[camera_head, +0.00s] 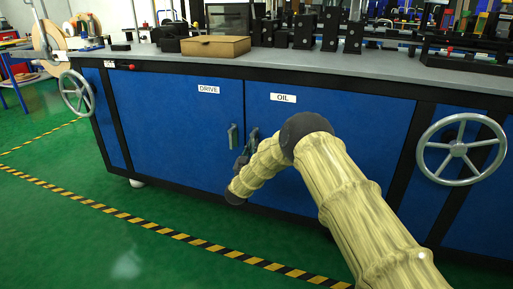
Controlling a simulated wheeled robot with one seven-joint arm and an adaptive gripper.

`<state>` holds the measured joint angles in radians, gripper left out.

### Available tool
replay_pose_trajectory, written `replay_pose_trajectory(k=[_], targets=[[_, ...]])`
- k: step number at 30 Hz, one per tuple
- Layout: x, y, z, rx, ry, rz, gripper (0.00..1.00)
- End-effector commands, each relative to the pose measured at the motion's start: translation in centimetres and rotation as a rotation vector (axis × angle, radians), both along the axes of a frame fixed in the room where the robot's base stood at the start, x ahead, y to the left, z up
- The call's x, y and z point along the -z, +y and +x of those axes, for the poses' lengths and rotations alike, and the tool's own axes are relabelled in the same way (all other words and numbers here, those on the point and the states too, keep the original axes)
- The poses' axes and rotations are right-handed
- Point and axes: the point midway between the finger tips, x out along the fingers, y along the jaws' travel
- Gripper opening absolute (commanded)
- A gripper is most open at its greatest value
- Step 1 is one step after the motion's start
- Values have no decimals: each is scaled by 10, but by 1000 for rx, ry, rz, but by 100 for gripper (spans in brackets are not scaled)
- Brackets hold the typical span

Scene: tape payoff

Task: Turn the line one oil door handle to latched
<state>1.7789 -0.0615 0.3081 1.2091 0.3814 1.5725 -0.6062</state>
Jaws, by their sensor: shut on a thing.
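The blue door labelled OIL (330,120) is in the middle of the machine front and looks closed. Its grey handle (254,137) is at the door's left edge, partly hidden behind my gripper and arm. My dark gripper (243,160) is at this handle and shut on it. The fingertips are small and partly covered, so the exact grip and the handle's angle are hard to tell.
The DRIVE door (170,120) with its own upright handle (232,137) is close on the left. Handwheels stick out at left (76,93) and right (461,148). A cardboard box (215,46) lies on the worktop. Green floor (110,240) in front is clear.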

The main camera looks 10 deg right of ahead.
Motion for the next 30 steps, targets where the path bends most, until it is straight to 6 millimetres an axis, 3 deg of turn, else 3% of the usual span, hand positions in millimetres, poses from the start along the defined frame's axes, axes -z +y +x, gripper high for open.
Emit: replay_pose_trajectory(k=[23, 24, 26, 27, 30], targets=[[0, 3, 2, 1, -44, 85, 0], [0, 3, 2, 1, -44, 85, 20], [0, 3, 2, 1, -44, 85, 31], [0, 2, 2, 1, -44, 85, 36], [0, 2, 2, 3, -44, 84, 36]])
